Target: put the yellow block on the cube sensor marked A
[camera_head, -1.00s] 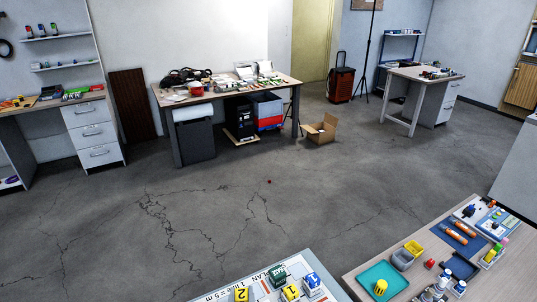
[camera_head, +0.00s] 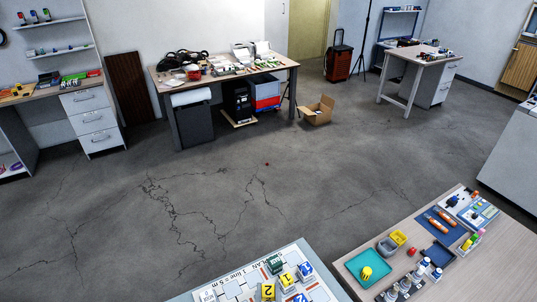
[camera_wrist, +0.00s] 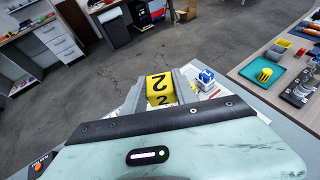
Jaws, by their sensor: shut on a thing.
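A yellow block marked 2 (camera_wrist: 159,88) sits between the two grey fingers of my gripper (camera_wrist: 160,91), which is shut on it. It also shows in the head view (camera_head: 268,291) at the bottom edge, where the gripper itself is not seen. Beside it is a yellow block marked 1 (camera_head: 287,281). A blue-and-white cube (camera_head: 305,270) stands behind to the right, and another blue-and-white cube (camera_head: 302,298) is cut off by the bottom edge. In the wrist view a blue-and-white cube (camera_wrist: 205,77) is just right of the held block. I cannot read an A on any cube.
A green block (camera_head: 275,262) stands behind the yellow blocks on the white printed mat (camera_head: 236,277). To the right, a separate table (camera_head: 455,285) holds a teal tray (camera_head: 352,265) with a yellow piece, several bottles and small parts. Open floor separates it from the far benches.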

